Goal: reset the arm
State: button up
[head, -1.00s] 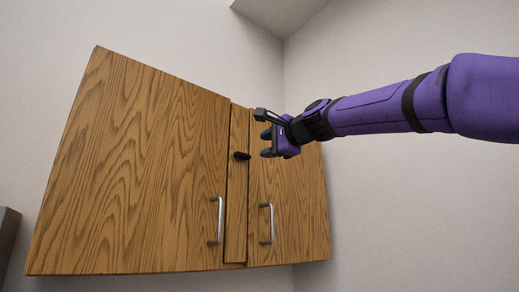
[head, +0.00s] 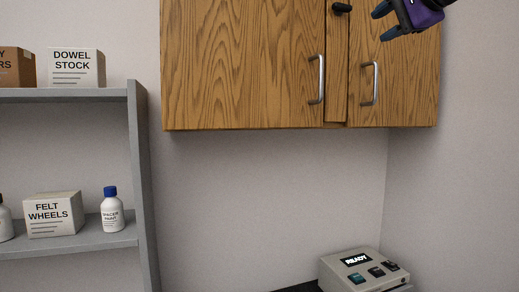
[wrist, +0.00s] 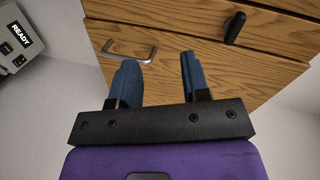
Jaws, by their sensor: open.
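My purple gripper (head: 384,23) is at the top right of the head view, in front of the right part of a wooden wall cabinet (head: 240,70). Most of my arm is outside that view. In the wrist view my gripper (wrist: 158,62) has its two blue fingers apart with nothing between them. The cabinet (wrist: 190,58) is beyond the fingertips, with a metal handle (wrist: 128,51) near the left finger. A black knob or latch (wrist: 234,28) sits on the cabinet to the right of the fingers; it also shows in the head view (head: 342,8).
A grey shelf (head: 145,180) at left holds a Dowel Stock box (head: 76,68), a Felt Wheels box (head: 54,214) and a blue-capped bottle (head: 112,210). A device reading READY (head: 362,270) stands below the cabinet at right. The wall between is clear.

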jog(key=s+d+f+n+g+h, duration=0.1)
jog(key=s+f+n+g, duration=0.2)
jog(key=s+f, duration=0.4)
jog(key=s+d+f+n+g+h, duration=0.1)
jog(key=s+f, duration=0.7)
jog(key=f, duration=1.1)
jog(key=s+d+f+n+g+h, duration=0.1)
jog(key=s+f+n+g, duration=0.4)
jog(key=f, duration=0.7)
jog(key=s+n+h, duration=0.1)
jog(key=s+n, duration=0.1)
jog(key=s, duration=0.1)
jog(key=shift+s+d+f+h, duration=0.25)
jog(key=shift+f+h, duration=0.15)
